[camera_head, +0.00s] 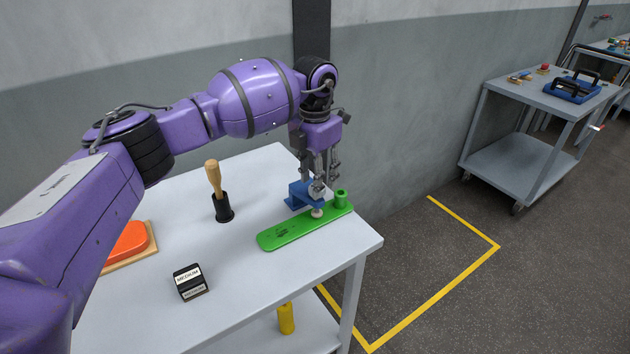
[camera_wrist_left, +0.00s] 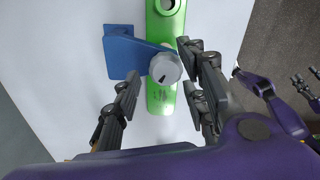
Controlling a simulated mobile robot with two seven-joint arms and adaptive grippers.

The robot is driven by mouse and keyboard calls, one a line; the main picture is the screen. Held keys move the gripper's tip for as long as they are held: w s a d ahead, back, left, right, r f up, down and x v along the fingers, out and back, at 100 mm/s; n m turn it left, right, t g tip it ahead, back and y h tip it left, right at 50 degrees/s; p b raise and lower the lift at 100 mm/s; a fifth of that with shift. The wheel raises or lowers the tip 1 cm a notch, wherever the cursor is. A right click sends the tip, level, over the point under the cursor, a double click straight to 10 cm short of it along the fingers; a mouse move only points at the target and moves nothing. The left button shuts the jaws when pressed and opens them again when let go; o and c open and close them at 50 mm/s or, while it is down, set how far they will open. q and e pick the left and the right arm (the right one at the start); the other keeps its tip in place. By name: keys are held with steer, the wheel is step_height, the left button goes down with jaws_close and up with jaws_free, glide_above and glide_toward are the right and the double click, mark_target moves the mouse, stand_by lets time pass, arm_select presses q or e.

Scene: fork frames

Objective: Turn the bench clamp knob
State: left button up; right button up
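The blue bench clamp (camera_head: 297,196) stands on the table against a green plate (camera_head: 285,232). It also shows in the left wrist view (camera_wrist_left: 121,53), with its arm reaching over the green plate (camera_wrist_left: 160,95). The round grey knob (camera_wrist_left: 166,68) with a dark mark sits on the end of that arm. My left gripper (camera_head: 323,183) points down over the clamp. In the left wrist view its fingers (camera_wrist_left: 160,75) are spread, with the knob in the space between them and gaps visible. A pale round foot (camera_head: 317,213) rests below the clamp arm.
A wooden-handled tool in a black holder (camera_head: 222,207), a black block labelled MEDIUM (camera_head: 189,282) and an orange piece on a wooden base (camera_head: 131,241) stand on the table. A green cylinder (camera_head: 341,198) rises from the plate's end. Grey finger-like parts (camera_wrist_left: 309,88) show at the wrist view's right edge.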

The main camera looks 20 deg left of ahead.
arm_select(q)
steer(key=shift+f, duration=0.75)
steer(key=shift+r, duration=0.1)
jaws_close()
steer(key=shift+a+m, duration=0.1)
steer(key=shift+m, duration=0.2)
